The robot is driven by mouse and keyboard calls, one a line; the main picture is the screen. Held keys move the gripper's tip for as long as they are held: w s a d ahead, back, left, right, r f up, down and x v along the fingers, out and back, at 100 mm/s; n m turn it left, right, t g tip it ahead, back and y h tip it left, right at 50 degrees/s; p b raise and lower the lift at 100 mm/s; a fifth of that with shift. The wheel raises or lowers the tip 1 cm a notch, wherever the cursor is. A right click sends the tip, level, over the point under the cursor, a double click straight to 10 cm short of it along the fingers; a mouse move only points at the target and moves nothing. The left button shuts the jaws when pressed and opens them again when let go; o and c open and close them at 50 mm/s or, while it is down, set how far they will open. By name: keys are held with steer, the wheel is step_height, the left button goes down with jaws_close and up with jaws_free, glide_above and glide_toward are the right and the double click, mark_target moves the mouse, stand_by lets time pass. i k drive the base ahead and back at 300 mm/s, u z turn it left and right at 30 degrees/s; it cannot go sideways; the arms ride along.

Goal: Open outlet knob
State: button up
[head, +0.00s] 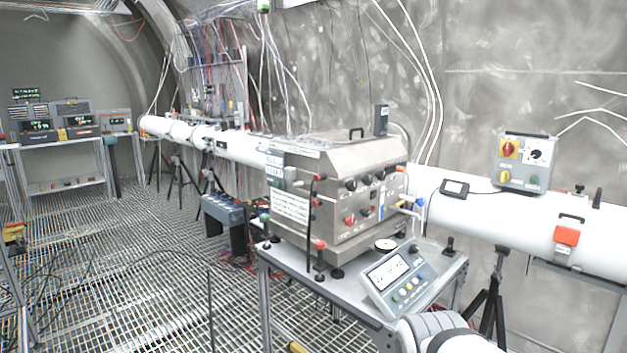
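A steel box (330,160) with a handle on its lid stands on a grey cart (345,300). Its front panel has several black knobs (351,184) and red knobs (349,220). At its right side are small pipe fittings with a blue handle (420,202). The labels are too small to read, so I cannot tell which knob is the outlet knob. A rounded white and grey part of my arm shows at the bottom edge, in front of the cart. My gripper is not in view.
A display unit with buttons (398,280) and a round gauge (385,245) sit on the cart. A long white pipe (500,222) runs behind, carrying a grey switch box (522,163). Tripods stand below. Open grating floor (150,260) lies to the left, with cables on it.

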mark_target(366, 179)
steer(key=z, duration=0.35)
steer(key=k, duration=0.45)
steer(key=z, duration=0.8)
steer(key=k, duration=0.95)
steer(key=z, duration=0.8)
steer(key=i, duration=0.95)
steer(key=u, duration=0.35)
steer(key=i, duration=1.55)
steer(key=u, duration=1.4)
steer(key=i, duration=1.35)
steer(key=u, duration=0.85)
steer(key=k, duration=0.65)
steer(key=u, duration=0.05)
